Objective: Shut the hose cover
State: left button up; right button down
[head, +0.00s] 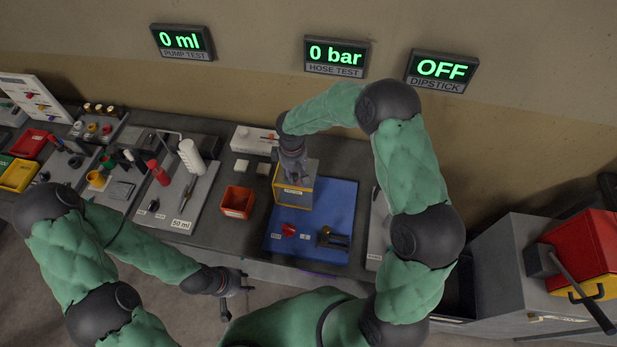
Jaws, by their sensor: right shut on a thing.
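A yellow box with a grey top (293,197) and a small label stands on the blue mat (340,200), below the hose test display. I take it to be the hose unit. My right gripper (295,180) reaches down onto its top and is shut on a part there, which looks to be the hose cover. The gripper hides most of that part, so I cannot tell how far the cover stands open. My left gripper (239,296) is open and empty, with fingers spread, in front of the bench edge.
A red piece (288,230) and a dark and brass fitting (333,239) lie on the mat's front part. An orange bin (237,202) stands left of the mat. The hose test display (336,56) reads 0 bar. A red and yellow machine (585,255) stands at the right.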

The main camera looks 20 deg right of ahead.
jog(key=shift+a, duration=0.1)
jog(key=c, duration=1.3)
grip_release()
jog(key=shift+o, duration=1.4)
jog(key=shift+w+a, duration=0.1)
jog(key=shift+a, duration=0.05)
jog(key=shift+w, duration=0.1)
jog(key=shift+r, duration=0.1)
jog(key=shift+r, duration=0.3)
notch_tip(320, 180, up, 11)
